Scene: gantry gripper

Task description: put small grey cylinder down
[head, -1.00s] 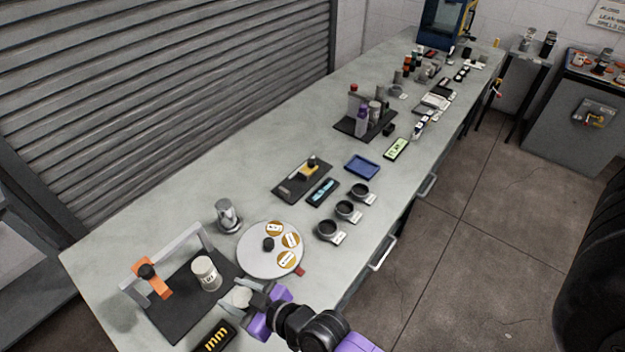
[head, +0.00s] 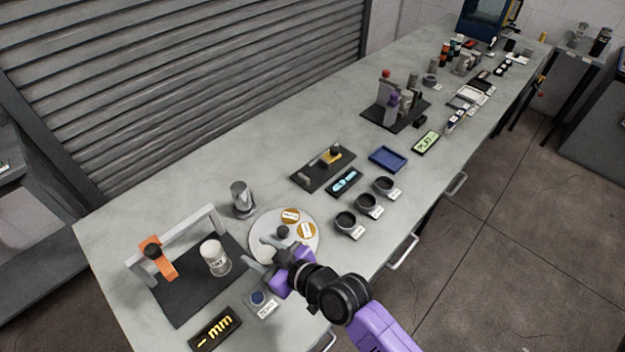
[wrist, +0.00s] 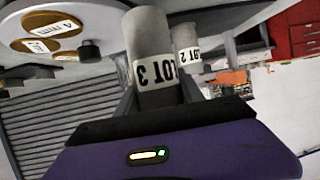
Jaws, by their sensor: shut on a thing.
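In the wrist view a small grey cylinder (wrist: 148,40) with a "LOT 3" label stands between the fingers of my gripper (wrist: 158,95), which is shut on it. In the head view my gripper (head: 266,257) is over the near left edge of a round pale plate (head: 262,224); the held cylinder is hard to make out there against the plate. A second pale cylinder (head: 215,258) stands on the black mat, left of my gripper. A cylinder marked "LOT 2" (wrist: 187,45) shows behind the held one in the wrist view.
The plate carries gold labelled discs (head: 306,231) and a dark knob (head: 283,232). A grey frame with an orange clamp (head: 158,258) rises over the black mat (head: 185,300). A blue-button block (head: 258,300) and a display (head: 215,329) lie in front. Ring holders (head: 346,222) stand right.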

